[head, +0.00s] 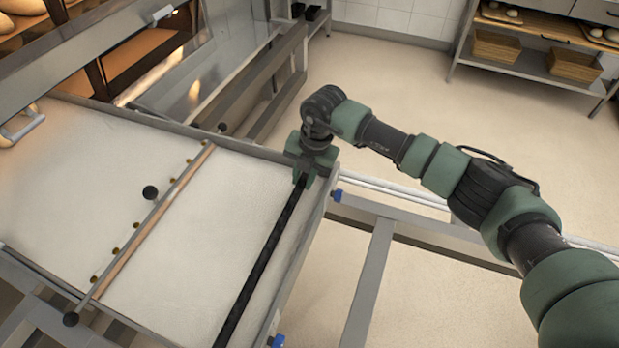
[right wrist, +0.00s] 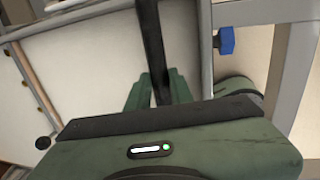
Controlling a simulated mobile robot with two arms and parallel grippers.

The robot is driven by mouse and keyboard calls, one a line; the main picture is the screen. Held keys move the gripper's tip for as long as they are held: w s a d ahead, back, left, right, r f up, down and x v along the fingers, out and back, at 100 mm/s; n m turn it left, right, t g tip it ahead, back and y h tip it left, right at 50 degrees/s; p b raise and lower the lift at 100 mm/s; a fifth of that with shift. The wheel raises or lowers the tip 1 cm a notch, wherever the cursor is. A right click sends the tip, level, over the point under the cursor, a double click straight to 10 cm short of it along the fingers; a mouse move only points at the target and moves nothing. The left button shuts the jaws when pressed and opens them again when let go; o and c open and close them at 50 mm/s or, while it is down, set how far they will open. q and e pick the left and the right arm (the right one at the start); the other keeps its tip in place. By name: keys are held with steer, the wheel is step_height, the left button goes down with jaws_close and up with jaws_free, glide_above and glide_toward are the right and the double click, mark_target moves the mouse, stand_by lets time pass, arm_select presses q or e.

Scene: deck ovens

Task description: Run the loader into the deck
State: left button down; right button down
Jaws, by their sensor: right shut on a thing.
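The loader (head: 190,270) is a pale canvas belt in a metal frame, its far end at the oven front. A wooden crossbar with black knobs (head: 150,220) lies across the belt. A black bar (head: 262,265) runs along the loader's near right end. My right gripper (head: 303,172) is shut on this bar near its far end. In the right wrist view the black bar (right wrist: 153,45) passes between the green fingers (right wrist: 160,95). The deck oven (head: 135,70) stands at the upper left with a lit opening. My left gripper is not in view.
Metal rails of a stand (head: 365,285) lie right of the loader, with blue knobs (head: 337,195) on its side. A shelf with baskets (head: 495,47) stands at the back right. The floor (head: 400,95) between is clear.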

steer(key=shift+w+a+r, duration=0.25)
steer(key=shift+w+a, duration=0.05)
steer(key=shift+a, duration=0.05)
steer(key=c, duration=1.3)
jaws_free()
steer(key=shift+a, duration=0.1)
steer(key=shift+o, duration=0.2)
steer(key=shift+f, duration=0.15)
steer(key=shift+r, duration=0.5)
steer(key=r, duration=0.2)
steer(key=d+r, duration=0.1)
steer(key=r, duration=0.3)
steer(key=shift+s+d+r+b, duration=0.15)
steer(key=shift+s+r+b, duration=0.15)
steer(key=shift+s+r, duration=0.05)
